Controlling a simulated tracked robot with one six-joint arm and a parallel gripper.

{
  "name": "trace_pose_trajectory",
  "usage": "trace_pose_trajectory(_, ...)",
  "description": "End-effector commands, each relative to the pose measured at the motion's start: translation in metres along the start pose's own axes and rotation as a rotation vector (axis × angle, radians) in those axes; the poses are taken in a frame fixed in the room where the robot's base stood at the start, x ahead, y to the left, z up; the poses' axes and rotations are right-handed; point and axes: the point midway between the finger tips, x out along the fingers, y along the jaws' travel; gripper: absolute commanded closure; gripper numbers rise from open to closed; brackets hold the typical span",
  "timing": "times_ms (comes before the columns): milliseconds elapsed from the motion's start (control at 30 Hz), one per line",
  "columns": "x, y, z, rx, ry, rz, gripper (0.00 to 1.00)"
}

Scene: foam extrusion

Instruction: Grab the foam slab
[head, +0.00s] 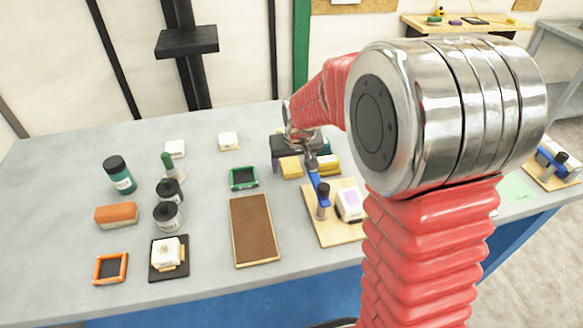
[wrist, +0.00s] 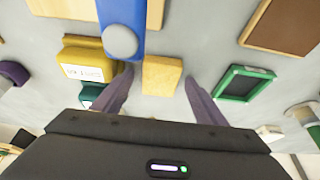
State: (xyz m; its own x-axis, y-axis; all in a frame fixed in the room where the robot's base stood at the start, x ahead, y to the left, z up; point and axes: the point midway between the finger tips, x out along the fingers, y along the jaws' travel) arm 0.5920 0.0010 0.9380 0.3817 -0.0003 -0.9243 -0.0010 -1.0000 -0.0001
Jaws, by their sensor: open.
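The foam slab, a small yellow-orange block (wrist: 161,75), lies on the grey table in the wrist view. It sits between the two purple-grey fingers of my open gripper (wrist: 159,82), with a gap on each side. In the head view the slab (head: 291,168) shows just in front of my gripper's dark body, which hides part of the area behind it. Nothing is held. How high the fingertips are above the table is hard to tell.
Left of the slab in the wrist view are a yellow labelled container (wrist: 88,62) and a blue bar (wrist: 122,25). A green frame (wrist: 244,83) lies to the right. A brown board (head: 254,229) and dark bottles (head: 168,215) stand nearby in the head view.

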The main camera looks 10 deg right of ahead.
Motion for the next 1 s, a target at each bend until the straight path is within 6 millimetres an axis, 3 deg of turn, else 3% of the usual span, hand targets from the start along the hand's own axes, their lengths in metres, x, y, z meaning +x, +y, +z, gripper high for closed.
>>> trace_pose_trajectory(567,0.0021,-0.0006,-0.0003,-0.001,0.001,0.000,0.34)
trace_pose_trajectory(1000,0.0021,-0.0009,-0.0003,-0.001,0.001,-0.001,0.64)
